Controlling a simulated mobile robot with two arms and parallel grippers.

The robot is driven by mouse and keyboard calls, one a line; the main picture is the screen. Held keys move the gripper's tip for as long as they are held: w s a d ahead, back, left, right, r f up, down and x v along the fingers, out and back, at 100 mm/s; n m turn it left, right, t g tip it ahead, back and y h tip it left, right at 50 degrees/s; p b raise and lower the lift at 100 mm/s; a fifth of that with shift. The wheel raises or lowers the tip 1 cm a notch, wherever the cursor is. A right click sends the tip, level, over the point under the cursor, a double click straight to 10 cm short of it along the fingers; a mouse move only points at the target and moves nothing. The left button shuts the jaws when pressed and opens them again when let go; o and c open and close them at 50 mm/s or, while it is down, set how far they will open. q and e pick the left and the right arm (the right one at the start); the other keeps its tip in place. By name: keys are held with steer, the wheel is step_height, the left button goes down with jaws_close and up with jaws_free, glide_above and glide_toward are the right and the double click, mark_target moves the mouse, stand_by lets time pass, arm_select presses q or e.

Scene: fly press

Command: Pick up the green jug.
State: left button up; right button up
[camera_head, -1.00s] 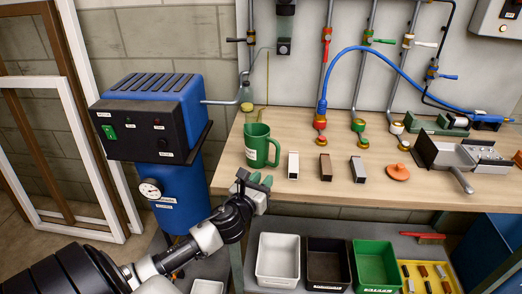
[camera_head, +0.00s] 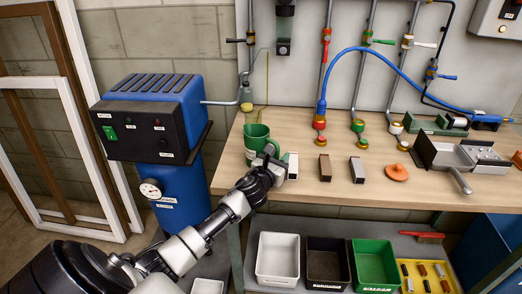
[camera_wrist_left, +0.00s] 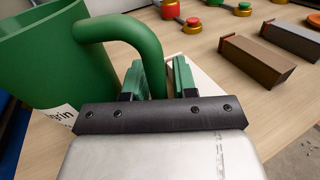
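The green jug (camera_head: 256,137) stands upright on the wooden bench top, near its left end. In the left wrist view the jug (camera_wrist_left: 35,70) fills the upper left, with its curved handle (camera_wrist_left: 120,28) reaching toward my gripper. My left gripper (camera_head: 270,153) is at the jug's handle side and hides the handle in the head view. In the wrist view its two green-padded fingers (camera_wrist_left: 159,78) are apart, and the lower part of the handle shows between them. I cannot tell whether either pad touches it. My right gripper is not in view.
A white block (camera_head: 293,166) stands just right of my gripper, with a brown block (camera_head: 325,168) and a grey block (camera_head: 357,170) beyond. A blue machine (camera_head: 155,115) stands left of the bench (camera_head: 300,195). Bins (camera_head: 278,285) sit on a lower shelf.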

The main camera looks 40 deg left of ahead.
arm_select(q)
jaws_close()
steer(key=shift+r, duration=0.2)
stand_by(0.4)
